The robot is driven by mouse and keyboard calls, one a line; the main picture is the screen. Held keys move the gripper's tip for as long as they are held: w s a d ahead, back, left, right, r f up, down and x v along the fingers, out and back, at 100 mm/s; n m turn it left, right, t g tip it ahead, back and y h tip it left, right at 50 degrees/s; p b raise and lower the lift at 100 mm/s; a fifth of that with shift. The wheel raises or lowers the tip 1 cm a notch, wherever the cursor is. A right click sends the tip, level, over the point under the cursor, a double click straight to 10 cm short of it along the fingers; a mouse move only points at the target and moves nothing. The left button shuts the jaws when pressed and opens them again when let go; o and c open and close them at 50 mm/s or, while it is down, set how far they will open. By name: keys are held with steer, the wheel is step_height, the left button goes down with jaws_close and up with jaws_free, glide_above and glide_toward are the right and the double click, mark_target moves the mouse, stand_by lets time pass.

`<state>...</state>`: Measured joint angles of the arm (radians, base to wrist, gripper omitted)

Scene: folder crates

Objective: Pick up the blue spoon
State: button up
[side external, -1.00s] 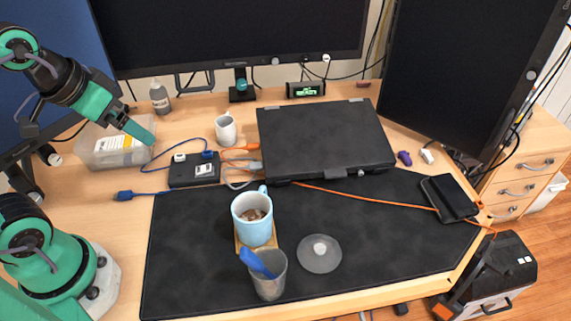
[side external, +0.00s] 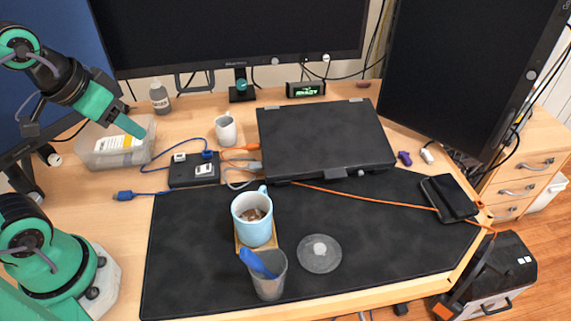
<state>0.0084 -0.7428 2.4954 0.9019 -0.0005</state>
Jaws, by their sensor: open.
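The blue spoon (side external: 257,262) stands tilted in a grey translucent cup (side external: 268,284) at the front of the black desk mat. Its broad blue end sticks up over the cup's left rim. The rest of it is inside the cup and hard to see. My gripper (side external: 137,129) is at the upper left, over the clear plastic box, well away from the spoon. It is open and holds nothing that I can see. Only one teal finger shows clearly.
A light blue mug (side external: 252,229) on a coaster stands just behind the cup. A round grey lid (side external: 320,253) lies to its right. A closed black laptop (side external: 325,139), a white mug (side external: 226,130) and a clear box (side external: 112,150) stand farther back. The mat's left front is clear.

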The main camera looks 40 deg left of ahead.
steer(key=w+d+f+m+g+h, duration=0.1)
steer(key=w+d+m+g, duration=0.1)
steer(key=d, duration=0.4)
steer(key=w+d+f+m+g, duration=0.1)
steer(key=d+m, duration=0.2)
steer(key=d, duration=0.3)
steer(key=m+g+y, duration=0.1)
steer(key=m+g, duration=0.2)
steer(key=m, duration=0.1)
glide_above(242, 252)
steer(key=f, duration=0.4)
steer(key=shift+w+a+f, duration=0.15)
steer(key=shift+w+a, duration=0.15)
steer(key=shift+s+d+f+m+y, duration=0.2)
steer(key=shift+s+d+m+y, duration=0.1)
steer(key=shift+d, duration=0.15)
steer(key=shift+a+f, duration=0.1)
steer(key=shift+f, duration=1.2)
steer(key=shift+f, duration=2.6)
jaws_close()
